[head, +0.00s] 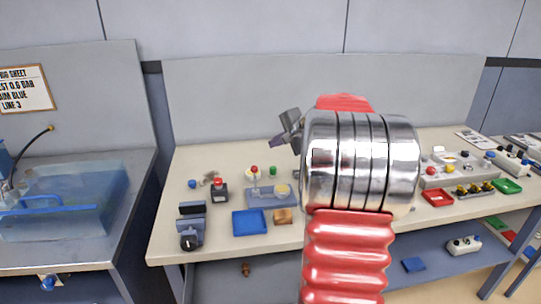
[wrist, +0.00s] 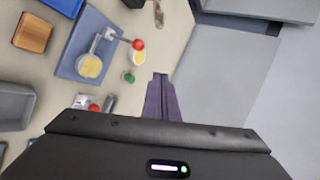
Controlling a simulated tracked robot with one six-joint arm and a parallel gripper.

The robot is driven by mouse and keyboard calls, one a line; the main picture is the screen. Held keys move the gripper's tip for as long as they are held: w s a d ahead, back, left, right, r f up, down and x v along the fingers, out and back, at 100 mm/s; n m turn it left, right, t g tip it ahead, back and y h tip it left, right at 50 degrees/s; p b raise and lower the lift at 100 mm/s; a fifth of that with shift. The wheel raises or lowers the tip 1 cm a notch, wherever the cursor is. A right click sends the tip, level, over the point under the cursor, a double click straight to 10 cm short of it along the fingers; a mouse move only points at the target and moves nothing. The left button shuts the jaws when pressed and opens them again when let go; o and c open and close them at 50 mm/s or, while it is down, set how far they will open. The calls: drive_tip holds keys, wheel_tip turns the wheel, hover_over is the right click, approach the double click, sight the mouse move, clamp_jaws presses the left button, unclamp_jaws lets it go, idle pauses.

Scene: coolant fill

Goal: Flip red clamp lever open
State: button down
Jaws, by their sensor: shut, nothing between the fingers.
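A blue-grey fixture plate (head: 262,201) stands on the table in the middle of the head view, and it also shows in the wrist view (wrist: 75,62). In the head view the red knob (head: 254,169) stands above the plate, on a pale post. A round yellow-topped part (wrist: 89,66) sits on the plate by the lever's inner end. My gripper (wrist: 160,78) is shut and empty, apart from the knob. In the head view my gripper (head: 285,137) is above the back of the table.
My arm hides the table's middle right.

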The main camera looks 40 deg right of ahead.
drive_tip(key=shift+s+d+r, duration=0.1)
drive_tip(key=shift+d+r, duration=0.1)
drive_tip(key=shift+r, duration=0.35)
drive_tip(key=shift+s+d+r, duration=0.15)
drive_tip(key=shift+r, duration=0.4)
drive_tip(key=shift+s+d+r, duration=0.1)
drive_tip(key=shift+d+r, duration=0.1)
drive_tip(key=shift+r, duration=0.35)
drive_tip(key=s+a+f+n+g, duration=0.2)
drive_tip(key=s+a+f, duration=0.15)
drive_tip(key=f, duration=0.25)
drive_tip(key=s+a+n+g, duration=0.1)
drive_tip(key=s+a+n, duration=0.4)
drive_tip(key=a, duration=0.9)
drive_tip(key=s+a+f+n+g, duration=0.1)
drive_tip(key=s+a+n, duration=0.5)
drive_tip(key=a, duration=0.8)
drive_tip(key=s+a+f+n+g+y, duration=0.1)
drive_tip(key=s+a+n, duration=0.5)
drive_tip(key=s+a, duration=0.4)
drive_tip(key=a, duration=0.4)
drive_tip(key=shift+s+a+f, duration=0.15)
drive_tip(key=shift+s+a, duration=0.05)
drive_tip(key=shift+d, duration=0.15)
